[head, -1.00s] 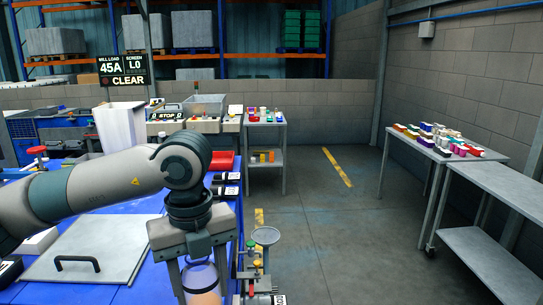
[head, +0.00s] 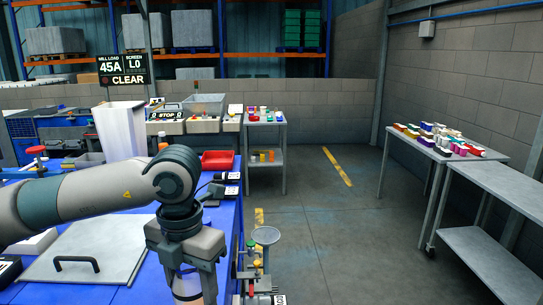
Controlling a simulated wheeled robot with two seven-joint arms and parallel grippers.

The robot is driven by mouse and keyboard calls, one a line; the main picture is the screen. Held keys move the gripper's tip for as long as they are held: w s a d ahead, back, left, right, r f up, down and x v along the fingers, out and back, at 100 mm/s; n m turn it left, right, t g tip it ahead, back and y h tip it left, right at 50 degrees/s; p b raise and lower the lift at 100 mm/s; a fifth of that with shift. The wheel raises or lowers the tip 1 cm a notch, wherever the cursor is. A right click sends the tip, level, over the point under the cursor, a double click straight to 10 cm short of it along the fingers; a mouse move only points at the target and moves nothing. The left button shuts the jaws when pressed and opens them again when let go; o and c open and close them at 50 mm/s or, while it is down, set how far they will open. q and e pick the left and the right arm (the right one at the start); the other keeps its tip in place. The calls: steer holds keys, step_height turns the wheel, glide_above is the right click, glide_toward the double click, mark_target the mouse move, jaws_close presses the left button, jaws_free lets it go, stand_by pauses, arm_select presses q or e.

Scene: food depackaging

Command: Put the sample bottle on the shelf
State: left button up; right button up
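My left gripper (head: 188,292) points down over the blue table (head: 150,285) at the bottom of the head view. Its fingers are on both sides of a pale bottle (head: 187,287) with a pinkish-orange lower part, seemingly the sample bottle, and appear shut on it. The bottle's lower end is cut off by the picture edge, so I cannot tell whether it touches anything. A metal shelf unit (head: 265,165) with small containers on its levels stands beyond the table. My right gripper is out of view.
A grey lid with a black handle (head: 120,250) lies on the blue table. A red tray (head: 217,160) and dark items are at its far edge. Two metal tables (head: 500,183) are at right; the floor between is clear.

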mark_target(184, 302)
arm_select(q)
steer(key=m, duration=0.2)
steer(key=a+f+m, duration=0.1)
steer(key=m, duration=0.4)
steer(key=shift+w+a+f, duration=0.15)
steer(key=shift+a+f, duration=0.05)
steer(key=shift+f, duration=0.15)
steer(key=m, duration=0.3)
steer(key=a+f+m, duration=0.1)
steer(key=shift+w, duration=0.1)
steer(key=a+f+m, duration=0.2)
steer(key=m, duration=0.8)
steer(key=a+f+m, duration=0.2)
steer(key=m, duration=0.8)
steer(key=shift+f+m, duration=0.3)
steer(key=shift+f, duration=0.1)
steer(key=s+f, duration=0.4)
steer(key=f, duration=0.6)
steer(key=s+f, duration=0.4)
steer(key=f, duration=0.7)
steer(key=shift+s, duration=0.4)
